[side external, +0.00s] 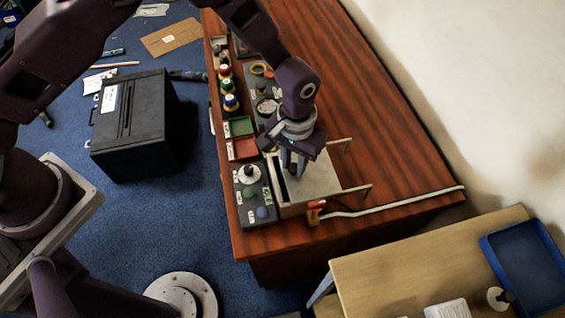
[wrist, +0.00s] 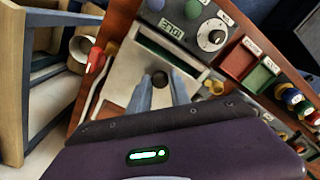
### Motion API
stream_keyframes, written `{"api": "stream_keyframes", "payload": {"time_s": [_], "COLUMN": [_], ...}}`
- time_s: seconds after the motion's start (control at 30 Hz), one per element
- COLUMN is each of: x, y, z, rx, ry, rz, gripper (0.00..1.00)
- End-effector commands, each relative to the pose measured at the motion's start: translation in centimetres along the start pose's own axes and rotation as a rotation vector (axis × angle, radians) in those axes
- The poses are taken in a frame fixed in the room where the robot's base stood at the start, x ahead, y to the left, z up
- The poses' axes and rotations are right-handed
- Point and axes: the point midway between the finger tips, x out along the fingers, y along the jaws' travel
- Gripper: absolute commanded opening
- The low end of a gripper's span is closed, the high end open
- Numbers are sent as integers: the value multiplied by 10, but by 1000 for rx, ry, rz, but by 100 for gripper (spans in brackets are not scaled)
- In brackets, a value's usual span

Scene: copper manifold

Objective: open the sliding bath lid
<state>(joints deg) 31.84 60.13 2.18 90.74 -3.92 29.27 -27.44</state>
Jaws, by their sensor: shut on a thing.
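The bath (side external: 295,207) is a metal box at the near end of the wooden bench. Its flat grey lid (side external: 318,178) covers most of the top and also shows in the wrist view (wrist: 130,75). A narrow dark opening (wrist: 158,46) shows along the lid's edge on the control panel side. A small dark round knob (wrist: 160,78) stands on the lid. My gripper (side external: 291,164) points down at the lid, and in the wrist view its two fingers (wrist: 160,88) are shut on the knob, one on each side. The fingers partly hide the lid.
Two thin rails (side external: 348,191) reach out from the bath over the bench. A control panel (side external: 252,195) with a dial and buttons adjoins it. Red (side external: 242,149) and green (side external: 239,127) trays lie beyond. A pale hose with a red-handled valve (side external: 316,212) runs along the near side.

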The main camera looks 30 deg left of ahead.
Motion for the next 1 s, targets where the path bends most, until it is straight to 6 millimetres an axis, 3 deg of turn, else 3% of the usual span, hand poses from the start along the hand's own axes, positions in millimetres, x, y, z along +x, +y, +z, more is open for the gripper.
{"api": "stream_keyframes", "payload": {"time_s": [0.1,0.3,0.7,0.73,0.8,0.83,1.0], "x": [1,0,-1,-1,-1,-1,0], "y": [22,44,50,50,50,50,50], "z": [-24,-47,-51,-51,-51,-51,-50], "rx": [0,0,2,2,2,2,2], "ry": [6,5,3,3,3,3,2], "rz": [0,-1,-1,-1,-1,-1,0], "gripper": [0,0,0,28,41,46,46]}}
